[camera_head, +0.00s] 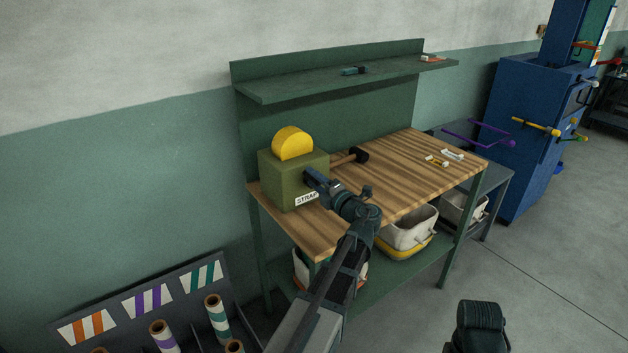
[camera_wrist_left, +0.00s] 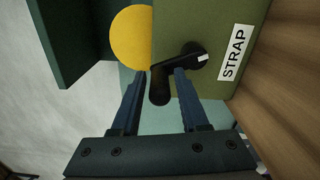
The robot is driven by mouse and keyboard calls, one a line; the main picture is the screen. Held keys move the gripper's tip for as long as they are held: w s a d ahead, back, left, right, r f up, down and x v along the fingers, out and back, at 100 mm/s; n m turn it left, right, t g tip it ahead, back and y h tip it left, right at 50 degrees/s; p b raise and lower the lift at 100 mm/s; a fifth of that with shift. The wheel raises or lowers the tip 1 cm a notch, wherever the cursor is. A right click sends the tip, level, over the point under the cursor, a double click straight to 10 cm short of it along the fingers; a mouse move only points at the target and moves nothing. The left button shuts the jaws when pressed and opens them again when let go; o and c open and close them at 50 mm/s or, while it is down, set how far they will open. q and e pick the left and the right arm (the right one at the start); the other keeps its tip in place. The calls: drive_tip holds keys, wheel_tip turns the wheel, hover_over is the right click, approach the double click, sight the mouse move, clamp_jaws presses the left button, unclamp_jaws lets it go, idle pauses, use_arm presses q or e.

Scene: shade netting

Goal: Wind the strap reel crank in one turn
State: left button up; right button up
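The strap reel is an olive green box (camera_head: 280,185) with a yellow disc (camera_head: 292,143) rising from its top and a white STRAP label, at the left end of the workbench. In the left wrist view the box (camera_wrist_left: 220,15) carries a black crank (camera_wrist_left: 172,70) with a round hub, a short arm and a handle. My left gripper (camera_head: 312,180) is at the box's front face and hides the crank in the head view. In the left wrist view its two fingers (camera_wrist_left: 160,76) are apart, one either side of the crank handle, with gaps visible.
A green shelf (camera_head: 300,86) overhangs the back. Bins (camera_head: 410,230) stand below. A striped-roll rack (camera_head: 150,300) is at lower left.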

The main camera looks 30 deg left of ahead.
use_arm(q)
drive_tip(key=shift+o, duration=0.5)
drive_tip(key=v, duration=1.4)
drive_tip(key=shift+a, duration=0.1)
drive_tip(key=m, duration=2.9)
drive_tip(key=shift+a+f+m, duration=0.1)
drive_tip(key=shift+m, duration=0.3)
